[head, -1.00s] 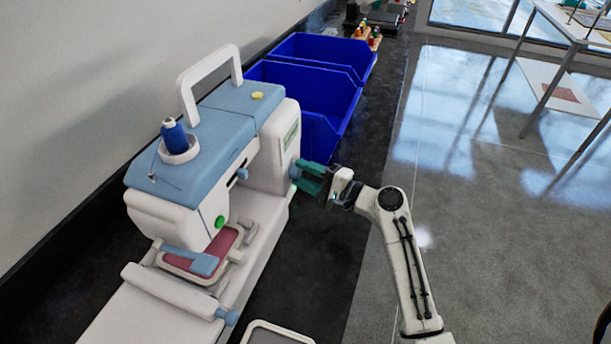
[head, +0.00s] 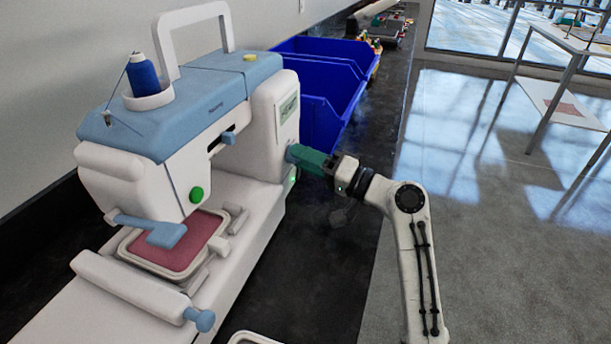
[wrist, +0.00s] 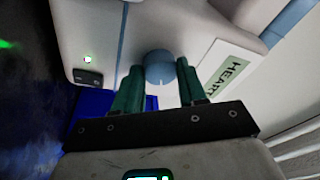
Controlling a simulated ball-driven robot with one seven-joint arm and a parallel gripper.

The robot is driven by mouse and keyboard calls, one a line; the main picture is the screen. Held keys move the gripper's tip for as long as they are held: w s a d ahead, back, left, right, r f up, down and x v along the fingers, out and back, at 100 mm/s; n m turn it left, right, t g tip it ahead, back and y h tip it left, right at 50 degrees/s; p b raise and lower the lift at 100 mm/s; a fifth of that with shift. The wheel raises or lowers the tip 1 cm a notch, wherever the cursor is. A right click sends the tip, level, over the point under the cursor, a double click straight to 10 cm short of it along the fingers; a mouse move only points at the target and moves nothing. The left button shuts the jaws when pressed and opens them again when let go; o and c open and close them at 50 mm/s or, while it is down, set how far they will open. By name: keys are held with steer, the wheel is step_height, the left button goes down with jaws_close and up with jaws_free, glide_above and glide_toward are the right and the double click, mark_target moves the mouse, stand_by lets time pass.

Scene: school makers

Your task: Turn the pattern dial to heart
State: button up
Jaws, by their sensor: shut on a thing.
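The sewing machine (head: 215,105) is white and light blue and stands on the dark counter. Its pattern dial (head: 290,153) is a small blue round knob on the right end face, mostly covered by the green fingers. My gripper (head: 300,156) is shut on the dial from the right. The wrist view shows the blue dial (wrist: 158,68) between the two green fingertips of my gripper (wrist: 158,78). The label also shows in the head view (head: 288,108), too small to read.
Blue bins (head: 325,100) stand behind the machine. A hoop frame with red cloth (head: 180,243) lies under the needle arm.

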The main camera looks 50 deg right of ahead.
steer(key=shift+f+n+y+b, duration=0.2)
steer(key=shift+n+y+b, duration=0.1)
steer(key=shift+n+b, duration=0.95)
steer(key=shift+r, duration=0.1)
steer(key=o, duration=1.1)
steer(key=shift+c, duration=0.2)
steer(key=shift+s, duration=0.1)
steer(key=v, duration=1)
steer(key=shift+s+d, duration=0.1)
steer(key=shift+s, duration=0.2)
